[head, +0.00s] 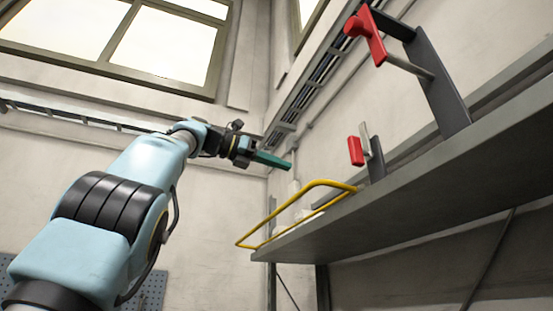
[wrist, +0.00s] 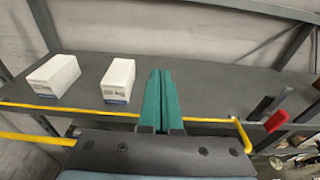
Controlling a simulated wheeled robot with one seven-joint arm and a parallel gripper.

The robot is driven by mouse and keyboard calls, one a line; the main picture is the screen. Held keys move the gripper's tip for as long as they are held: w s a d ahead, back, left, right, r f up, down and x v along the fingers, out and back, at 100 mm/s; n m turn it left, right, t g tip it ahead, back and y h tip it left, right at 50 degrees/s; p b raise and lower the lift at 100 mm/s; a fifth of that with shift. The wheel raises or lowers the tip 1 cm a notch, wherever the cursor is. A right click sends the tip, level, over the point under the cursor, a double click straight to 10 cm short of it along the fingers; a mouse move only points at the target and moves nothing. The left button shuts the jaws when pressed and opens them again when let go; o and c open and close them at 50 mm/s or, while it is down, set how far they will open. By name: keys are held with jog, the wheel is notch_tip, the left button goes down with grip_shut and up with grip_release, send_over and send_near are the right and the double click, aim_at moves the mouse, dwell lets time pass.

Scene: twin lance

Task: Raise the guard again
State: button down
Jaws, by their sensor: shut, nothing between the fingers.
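The guard is a yellow tubular frame (head: 320,182) at the far end of the shelf's front edge. In the head view it leans out from the edge. In the wrist view its yellow bars (wrist: 60,108) run along the edge, and my gripper's body hides part of them. My gripper (head: 290,165) has green fingers, shut and empty, above the guard and apart from it in the head view. In the wrist view the closed fingers (wrist: 160,72) point over the shelf, between the yellow bar and the back.
Two white boxes (wrist: 52,75) (wrist: 117,80) stand on the grey shelf (head: 400,205). A small red-handled lever (head: 355,151) on a grey bracket stands near the guard's near end; it also shows in the wrist view (wrist: 276,121). A larger red handle (head: 370,38) stands nearer, on a tall bracket.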

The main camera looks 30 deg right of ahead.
jog(key=r+p, duration=0.1)
jog(key=a+r, duration=0.1)
jog(key=r, duration=0.1)
jog(key=shift+r+p, duration=0.3)
jog(key=shift+p, duration=0.1)
